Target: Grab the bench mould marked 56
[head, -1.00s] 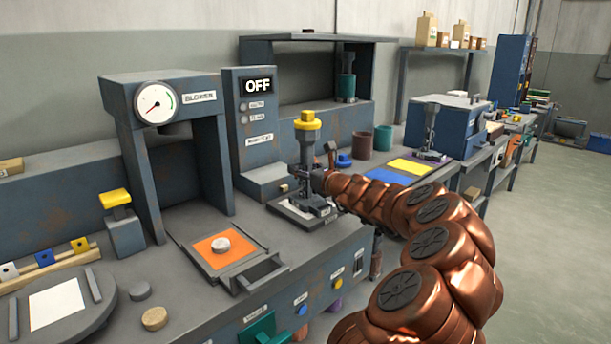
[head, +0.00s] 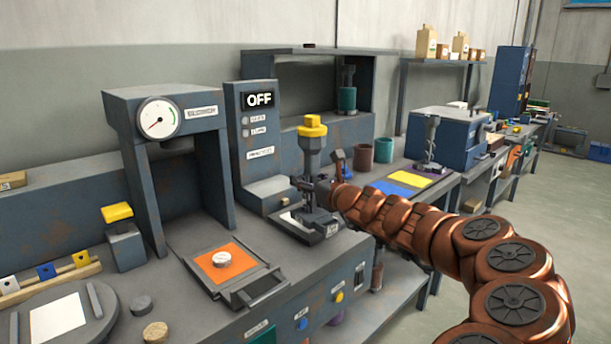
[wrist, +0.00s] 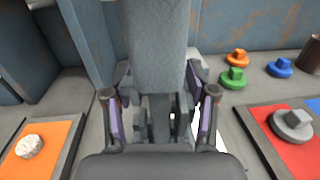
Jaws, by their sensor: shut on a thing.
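The bench mould (head: 312,150) is a tall grey column with a yellow cap and a wider grey foot. It stands upright on or just above a pale plate at the right end of the near bench; I cannot tell if it touches. A small label shows near its foot, too small to read. My gripper (head: 312,192) is shut on the mould's lower part. In the wrist view my gripper (wrist: 158,112) has one finger on each side of the grey mould (wrist: 158,45), whose cap is out of frame.
The press with a dial (head: 158,117) and the orange pad (head: 226,262) with a pale disc lie to the left. The grey OFF panel (head: 250,130) stands close behind the mould. Coloured knobs (wrist: 236,77) and a red mat (wrist: 283,140) lie to the right in the wrist view.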

